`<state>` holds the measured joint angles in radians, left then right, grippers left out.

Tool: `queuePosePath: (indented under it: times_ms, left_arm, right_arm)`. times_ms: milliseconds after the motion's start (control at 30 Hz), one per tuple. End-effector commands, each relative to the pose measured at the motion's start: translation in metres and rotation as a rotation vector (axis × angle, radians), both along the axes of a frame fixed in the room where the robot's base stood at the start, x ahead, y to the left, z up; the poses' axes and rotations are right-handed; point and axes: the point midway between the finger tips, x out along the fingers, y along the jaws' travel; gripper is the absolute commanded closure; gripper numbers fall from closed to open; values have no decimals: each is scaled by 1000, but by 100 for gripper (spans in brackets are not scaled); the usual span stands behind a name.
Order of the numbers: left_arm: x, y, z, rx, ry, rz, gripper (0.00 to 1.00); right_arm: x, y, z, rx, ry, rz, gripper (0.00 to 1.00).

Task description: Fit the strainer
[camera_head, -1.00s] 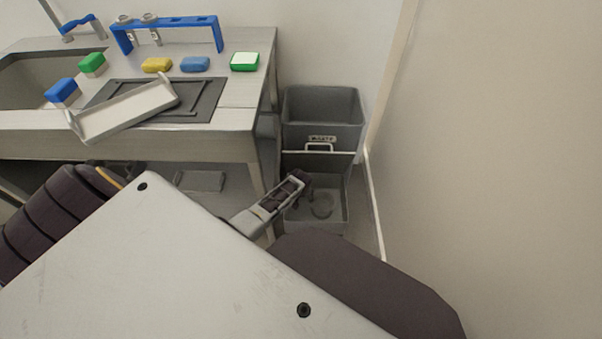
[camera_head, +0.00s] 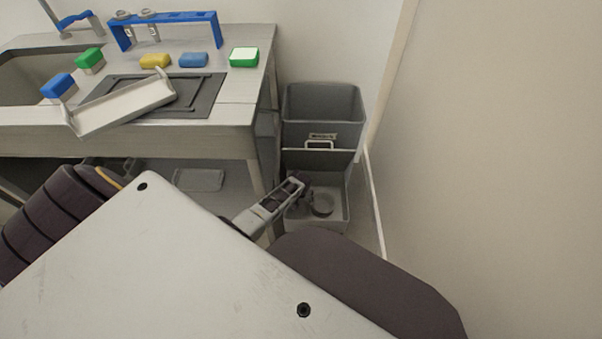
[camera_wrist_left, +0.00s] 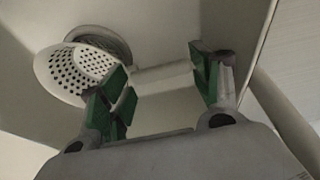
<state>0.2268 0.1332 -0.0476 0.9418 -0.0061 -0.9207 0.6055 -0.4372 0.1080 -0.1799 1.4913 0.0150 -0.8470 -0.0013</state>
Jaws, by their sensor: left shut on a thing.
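The strainer (camera_wrist_left: 72,72), a pale perforated bowl, is tilted at the upper left of the left wrist view. It lies against or over a round grey-rimmed opening (camera_wrist_left: 100,42); contact is unclear. My left gripper (camera_wrist_left: 165,90) is shut on a pale blocky piece between its green pads. This looks like the strainer's grip, but a finger hides the join. In the head view, my left gripper (camera_head: 298,187) reaches into the lower grey bin (camera_head: 338,183), beside a round cup-like ring (camera_head: 322,205) on its floor. My right gripper is not in view.
A taller grey bin section (camera_head: 322,105) with a handle stands behind, close to the right wall. The steel counter (camera_head: 243,95) at left carries a tilted pale tray (camera_head: 125,108), a blue rack (camera_head: 170,20) and several coloured blocks. A pale panel fills the foreground.

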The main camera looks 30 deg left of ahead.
Motion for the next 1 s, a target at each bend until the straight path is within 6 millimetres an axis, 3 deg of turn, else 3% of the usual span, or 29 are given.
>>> queuePosePath:
  times_ms: [1000]
  left_arm:
    - [0, 0, -8, 0, -1, 0, 74]
  right_arm:
    - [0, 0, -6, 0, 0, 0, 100]
